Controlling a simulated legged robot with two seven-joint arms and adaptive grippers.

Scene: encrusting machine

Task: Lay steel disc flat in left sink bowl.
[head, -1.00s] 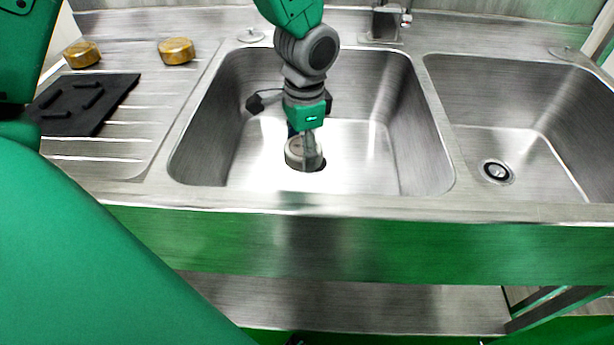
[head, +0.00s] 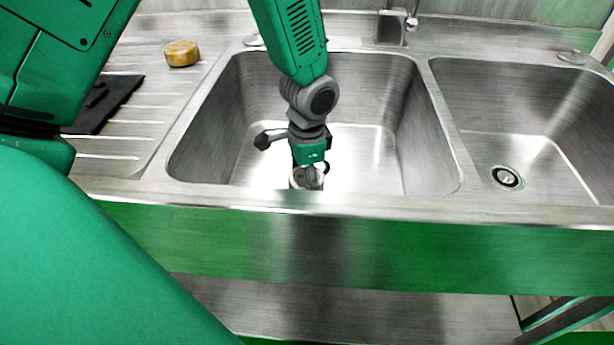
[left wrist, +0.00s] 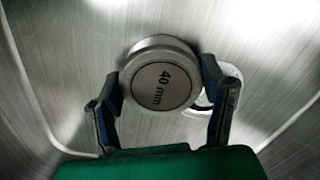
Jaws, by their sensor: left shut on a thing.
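The steel disc (left wrist: 162,84) is round and silvery, with "40 mm" on its dark face. My left gripper (left wrist: 165,92) is shut on it, one finger at each side, in the left wrist view. In the head view the left gripper (head: 308,172) reaches down into the left sink bowl (head: 255,110), and the disc (head: 306,180) shows beneath it near the bowl's front wall. The disc's face is towards the wrist camera. I cannot tell whether the disc touches the bowl floor. The front rim partly hides it. My right gripper is not in view.
The bowl's drain (left wrist: 222,90) is partly hidden beside the disc. The right bowl (head: 545,130) is empty, with its drain (head: 507,178) visible. A faucet (head: 391,25) stands behind.

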